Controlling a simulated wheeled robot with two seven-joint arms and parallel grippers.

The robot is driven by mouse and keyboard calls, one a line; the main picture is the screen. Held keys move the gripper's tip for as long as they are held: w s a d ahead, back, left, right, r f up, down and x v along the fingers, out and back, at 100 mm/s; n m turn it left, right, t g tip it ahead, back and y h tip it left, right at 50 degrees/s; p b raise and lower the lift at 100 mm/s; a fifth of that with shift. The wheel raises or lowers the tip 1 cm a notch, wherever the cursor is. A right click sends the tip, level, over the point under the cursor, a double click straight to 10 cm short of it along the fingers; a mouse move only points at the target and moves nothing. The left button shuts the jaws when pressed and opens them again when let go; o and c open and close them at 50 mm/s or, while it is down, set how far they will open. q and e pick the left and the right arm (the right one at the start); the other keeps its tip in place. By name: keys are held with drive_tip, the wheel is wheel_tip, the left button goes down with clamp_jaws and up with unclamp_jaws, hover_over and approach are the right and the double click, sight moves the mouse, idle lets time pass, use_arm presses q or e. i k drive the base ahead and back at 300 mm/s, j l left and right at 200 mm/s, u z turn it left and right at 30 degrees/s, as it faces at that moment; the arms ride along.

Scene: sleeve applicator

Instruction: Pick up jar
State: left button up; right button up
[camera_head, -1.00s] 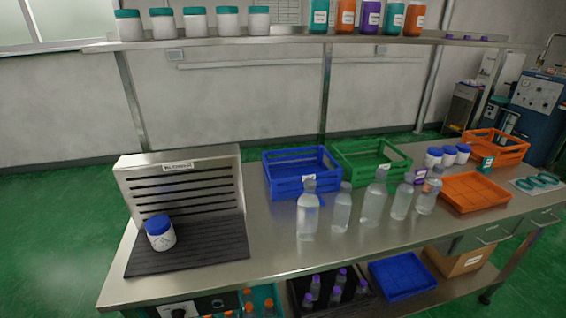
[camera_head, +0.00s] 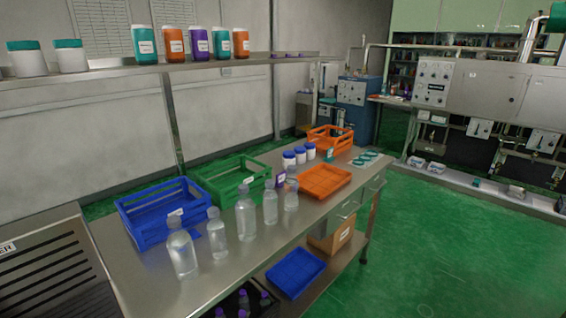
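Several small white jars with blue lids (camera_head: 300,155) stand in a row on the steel table, between the green crate and the orange crate. Larger white jars with teal lids (camera_head: 68,57) stand on the upper shelf at the left. Teal, orange and purple jars with white lids or labels (camera_head: 198,43) stand further along that shelf. Neither of my grippers shows in this view.
A blue crate (camera_head: 127,228), a green crate (camera_head: 208,181) and an orange crate (camera_head: 313,136) stand on the steel table (camera_head: 213,287). An orange tray (camera_head: 325,188) lies near the front edge. Several clear bottles (camera_head: 246,222) stand before the crates. Green floor (camera_head: 450,255) is open at right.

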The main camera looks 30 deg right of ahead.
sight(288, 157)
drive_tip(key=l+z, duration=0.1)
drive_tip(key=l, duration=0.4)
drive_tip(key=i+l+z, duration=0.1)
drive_tip(key=l, duration=0.35)
drive_tip(key=i+l+z, duration=0.1)
drive_tip(key=l, duration=0.4)
drive_tip(key=i+l+z, duration=0.1)
drive_tip(key=l, duration=0.4)
